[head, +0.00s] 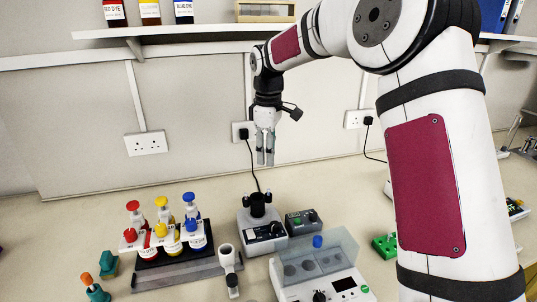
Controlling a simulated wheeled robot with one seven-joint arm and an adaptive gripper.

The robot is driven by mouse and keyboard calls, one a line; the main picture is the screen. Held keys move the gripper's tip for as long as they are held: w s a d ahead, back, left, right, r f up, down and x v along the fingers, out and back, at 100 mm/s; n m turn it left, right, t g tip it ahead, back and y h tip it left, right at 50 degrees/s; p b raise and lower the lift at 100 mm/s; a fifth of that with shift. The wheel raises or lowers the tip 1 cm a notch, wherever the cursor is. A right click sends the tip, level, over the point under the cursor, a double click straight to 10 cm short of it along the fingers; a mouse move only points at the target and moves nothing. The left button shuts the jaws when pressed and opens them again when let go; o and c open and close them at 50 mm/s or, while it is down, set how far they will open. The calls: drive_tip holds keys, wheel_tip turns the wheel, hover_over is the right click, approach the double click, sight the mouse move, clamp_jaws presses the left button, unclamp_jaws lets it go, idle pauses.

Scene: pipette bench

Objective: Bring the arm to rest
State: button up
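My arm reaches in from the right of the head view, up and over the bench. My gripper (265,159) hangs from it, fingers pointing down, in the air in front of the wall. It is above and behind the vortex-like device (262,232) on the bench. The two fingertips appear close together with a thin gap at most, and I see nothing between them. From this angle I cannot tell how far they are apart.
A rack (168,242) with red, yellow and blue dye bottles stands at the left. A white instrument with a clear lid (318,268) and a pale upright tool (229,268) stand in front. A shelf (190,30) with bottles runs above. Bench behind the rack is clear.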

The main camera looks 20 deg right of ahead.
drive_tip(key=s+r+m+t, duration=0.2)
drive_tip(key=s+r+m, duration=0.3)
drive_tip(key=s, duration=0.8)
drive_tip(key=s+r+m+t, duration=0.15)
drive_tip(key=s+r, duration=0.45)
drive_tip(key=s, duration=0.6)
drive_tip(key=s+f+m+t, duration=0.1)
drive_tip(key=s+f+m, duration=0.2)
drive_tip(key=s, duration=0.7)
drive_tip(key=shift+s+f+m, duration=0.3)
drive_tip(key=shift+s+m, duration=0.1)
drive_tip(key=shift+m, duration=0.45)
drive_tip(key=shift+d+t, duration=0.1)
drive_tip(key=shift+t, duration=0.15)
